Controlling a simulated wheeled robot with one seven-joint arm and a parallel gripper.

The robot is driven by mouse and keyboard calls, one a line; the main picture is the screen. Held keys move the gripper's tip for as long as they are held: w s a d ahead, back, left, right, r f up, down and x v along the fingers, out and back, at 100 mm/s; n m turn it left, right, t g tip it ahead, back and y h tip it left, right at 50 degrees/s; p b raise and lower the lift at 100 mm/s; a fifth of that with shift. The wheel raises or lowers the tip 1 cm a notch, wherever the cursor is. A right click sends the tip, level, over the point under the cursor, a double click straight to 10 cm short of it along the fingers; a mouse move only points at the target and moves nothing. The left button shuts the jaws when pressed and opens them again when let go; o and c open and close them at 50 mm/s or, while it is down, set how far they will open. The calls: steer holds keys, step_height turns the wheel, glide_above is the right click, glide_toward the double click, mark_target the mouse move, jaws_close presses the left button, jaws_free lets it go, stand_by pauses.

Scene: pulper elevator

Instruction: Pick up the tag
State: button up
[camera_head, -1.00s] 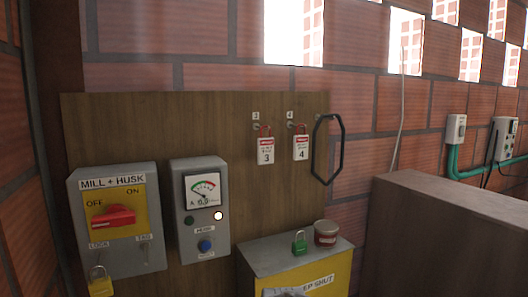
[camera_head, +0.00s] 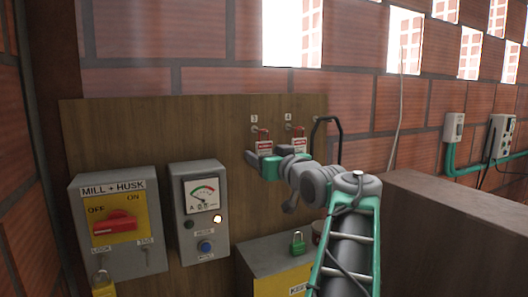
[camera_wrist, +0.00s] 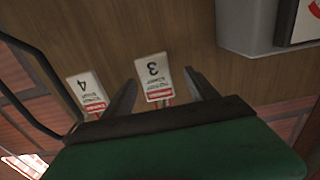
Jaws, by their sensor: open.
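Two white and red tags hang on the wooden board. Tag 3 (camera_head: 264,147) is on the left, on a hook, its lower part hidden by my gripper. Tag 4 (camera_head: 299,145) hangs to its right, also partly covered. In the wrist view, tag 3 (camera_wrist: 154,78) appears upside down between the two open fingers of my gripper (camera_wrist: 163,92). Tag 4 (camera_wrist: 88,92) is outside the fingers, left of the left finger. My gripper (camera_head: 255,156) is in front of the board at tag height. I cannot tell whether a finger touches tag 3.
A black loop handle (camera_head: 338,135) hangs just right of tag 4. The MILL + HUSK switch box (camera_head: 118,220) and the meter box (camera_head: 200,210) stand out from the board at left. Below is a box top (camera_head: 262,248) with a green padlock (camera_head: 298,243).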

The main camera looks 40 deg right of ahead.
mark_target(265, 151)
steer(key=p+x, duration=0.1)
steer(key=x, duration=0.2)
steer(key=p+x, duration=0.1)
steer(key=shift+w+d+r+p, duration=0.2)
steer(key=shift+d+r+p, duration=0.1)
steer(key=shift+d, duration=0.05)
steer(key=shift+w+d+f, duration=0.1)
steer(key=shift+w+f, duration=0.1)
steer(key=shift+w, duration=0.2)
steer(key=shift+s, duration=0.1)
steer(key=shift+c, duration=0.5)
steer(key=c, duration=1.3)
